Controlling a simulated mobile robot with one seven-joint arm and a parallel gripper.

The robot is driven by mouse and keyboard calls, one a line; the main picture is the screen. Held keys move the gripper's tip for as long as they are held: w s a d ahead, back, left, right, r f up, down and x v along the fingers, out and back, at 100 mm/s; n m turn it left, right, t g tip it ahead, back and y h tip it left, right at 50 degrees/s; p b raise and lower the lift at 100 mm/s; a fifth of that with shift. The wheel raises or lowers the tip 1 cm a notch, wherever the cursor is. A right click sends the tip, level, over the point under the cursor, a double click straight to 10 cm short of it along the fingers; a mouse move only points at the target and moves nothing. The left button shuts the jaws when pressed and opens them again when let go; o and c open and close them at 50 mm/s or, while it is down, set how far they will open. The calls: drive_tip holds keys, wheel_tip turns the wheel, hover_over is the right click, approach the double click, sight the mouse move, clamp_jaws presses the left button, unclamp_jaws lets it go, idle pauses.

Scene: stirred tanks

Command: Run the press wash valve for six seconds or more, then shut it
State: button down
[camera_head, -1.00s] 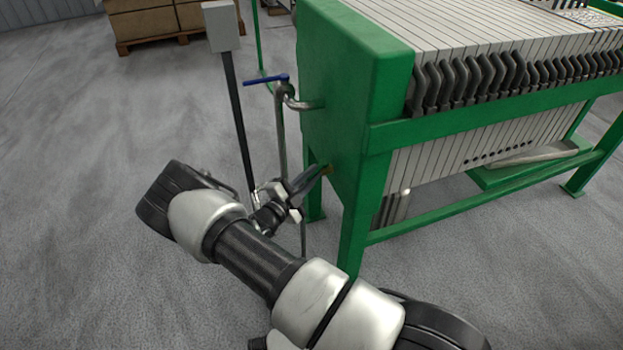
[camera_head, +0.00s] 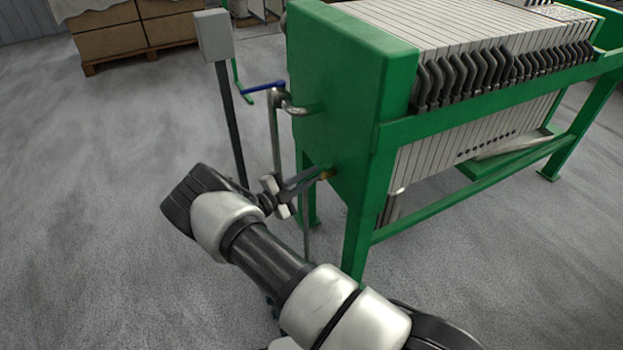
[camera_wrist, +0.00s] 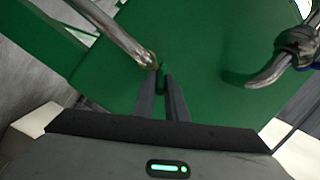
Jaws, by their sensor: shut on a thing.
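The green filter press (camera_head: 340,80) fills the middle and right of the head view. A small brass fitting (camera_head: 327,174) sits low on its end plate. It also shows in the wrist view (camera_wrist: 150,62) at the end of a metal pipe (camera_wrist: 112,27). My gripper (camera_head: 317,172) reaches this fitting from the left. In the wrist view my gripper's fingers (camera_wrist: 162,80) are close together around a small dark green piece (camera_wrist: 161,69), apparently the valve's handle. The fingers hide most of it, so I cannot tell its turn. No water flow is visible.
A blue lever (camera_head: 262,88) sits on a bent metal pipe (camera_head: 296,106) above my gripper. A grey box (camera_head: 215,35) stands on a dark post (camera_head: 231,120) to the left. Cartons on a pallet (camera_head: 135,35) are behind. The grey floor at left is clear.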

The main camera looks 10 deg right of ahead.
drive_tip(key=shift+w+a+m+g+h, duration=0.15)
drive_tip(key=shift+w+m+g+h, duration=0.15)
drive_tip(key=shift+m+g, duration=0.2)
drive_tip(key=shift+w+g, duration=0.1)
drive_tip(key=shift+g, duration=0.2)
drive_tip(key=c, duration=1.8)
unclamp_jaws()
drive_tip(key=shift+o, duration=0.2)
drive_tip(key=shift+a, duration=0.15)
drive_tip(key=p+v, duration=0.1)
drive_tip(key=v, duration=1.6)
drive_tip(key=shift+a+f, duration=0.15)
drive_tip(key=shift+f, duration=0.1)
